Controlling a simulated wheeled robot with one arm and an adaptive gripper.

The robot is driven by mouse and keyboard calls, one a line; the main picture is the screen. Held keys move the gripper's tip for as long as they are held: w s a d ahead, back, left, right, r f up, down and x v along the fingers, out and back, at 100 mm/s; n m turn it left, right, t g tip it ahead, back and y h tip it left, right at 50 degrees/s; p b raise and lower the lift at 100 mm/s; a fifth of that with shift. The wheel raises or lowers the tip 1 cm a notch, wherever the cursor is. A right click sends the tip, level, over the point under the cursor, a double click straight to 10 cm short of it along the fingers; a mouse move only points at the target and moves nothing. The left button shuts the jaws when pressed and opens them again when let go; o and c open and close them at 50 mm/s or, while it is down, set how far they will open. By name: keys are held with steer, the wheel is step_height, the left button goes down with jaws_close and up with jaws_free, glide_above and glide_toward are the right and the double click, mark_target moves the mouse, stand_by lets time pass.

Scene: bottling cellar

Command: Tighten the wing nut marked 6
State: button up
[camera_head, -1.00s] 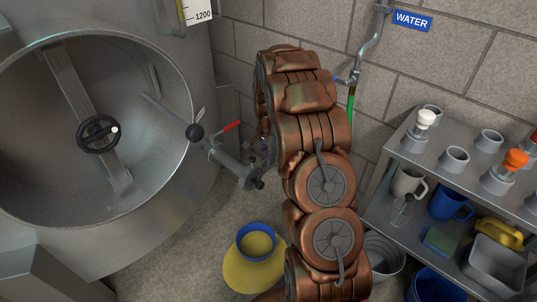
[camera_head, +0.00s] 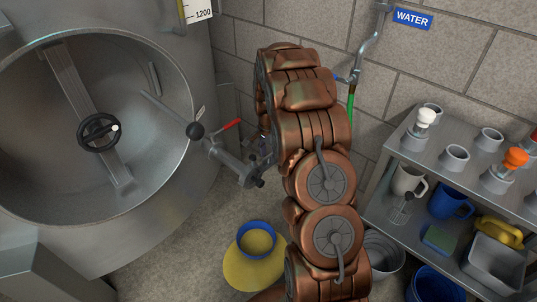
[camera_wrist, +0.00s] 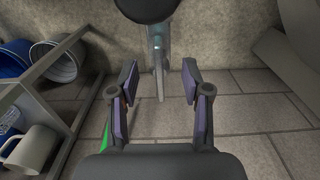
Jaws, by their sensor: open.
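I cannot make out a wing nut or a number 6 in either view. The steel tank (camera_head: 130,235) stands at the left in the head view, its round opening showing a black handwheel (camera_head: 98,132) on a crossbar. A metal pipe fitting (camera_head: 232,165) with a red lever (camera_head: 231,124) and a black ball knob (camera_head: 195,130) shows at the tank's right. In the wrist view my gripper (camera_wrist: 160,80) is open and empty. A dark rounded object (camera_wrist: 148,8) is at the top edge, with a narrow shiny metal part (camera_wrist: 158,55) below it, seen between the fingers.
A steel shelf (camera_head: 455,180) with cups, bottles and mugs stands at the right. Buckets (camera_head: 383,255) stand by the shelf. A water pipe (camera_head: 372,45) runs down the block wall.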

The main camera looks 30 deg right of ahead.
mark_target(269, 155)
steer(key=shift+r, duration=0.1)
step_height(269, 155, up, 12)
stand_by(0.5)
stand_by(0.4)
